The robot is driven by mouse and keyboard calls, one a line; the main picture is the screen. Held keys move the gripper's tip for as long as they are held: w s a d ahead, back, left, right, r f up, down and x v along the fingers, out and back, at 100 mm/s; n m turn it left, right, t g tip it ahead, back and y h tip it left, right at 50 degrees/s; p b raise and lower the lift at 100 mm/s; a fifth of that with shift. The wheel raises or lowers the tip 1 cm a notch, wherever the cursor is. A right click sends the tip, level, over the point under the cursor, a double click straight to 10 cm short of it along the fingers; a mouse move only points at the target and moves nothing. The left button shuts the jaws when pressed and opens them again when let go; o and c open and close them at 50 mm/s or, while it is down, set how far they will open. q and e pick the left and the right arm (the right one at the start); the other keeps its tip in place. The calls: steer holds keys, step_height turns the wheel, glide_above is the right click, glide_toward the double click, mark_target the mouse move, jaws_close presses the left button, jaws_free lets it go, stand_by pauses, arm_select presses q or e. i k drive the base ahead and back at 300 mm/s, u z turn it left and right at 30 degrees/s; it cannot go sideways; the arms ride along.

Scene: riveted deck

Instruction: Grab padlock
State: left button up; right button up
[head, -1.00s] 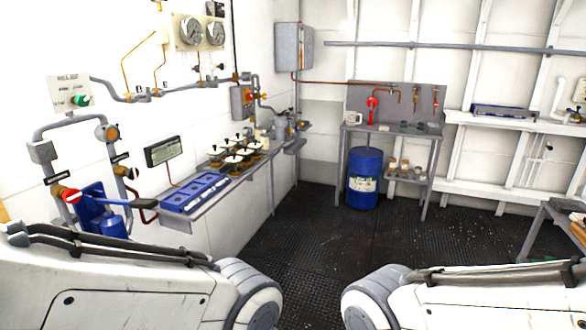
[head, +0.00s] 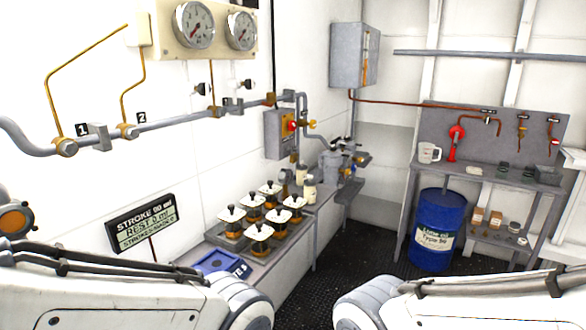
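I cannot make out a padlock in the head view. Small dark items (head: 503,168) lie on the grey workbench (head: 481,180) at the right, too small to identify. A grey wall cabinet (head: 352,54) hangs at the back; no lock can be told on it. My two white arms show at the bottom left and bottom right. Neither of my grippers is in the picture.
A shelf (head: 266,266) along the left wall holds a blue tray (head: 222,262) and several white-topped jars. A blue drum (head: 437,228) stands beneath the workbench. Pipes and gauges (head: 193,25) line the left wall. Dark floor (head: 386,264) is clear between my arms and the bench.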

mark_target(293, 156)
steer(key=u, duration=0.05)
steer(key=i, duration=0.45)
steer(key=z, duration=1.3)
steer(key=i, duration=2.3)
steer(key=u, duration=3.2)
steer(key=i, duration=0.5)
steer(key=z, duration=0.05)
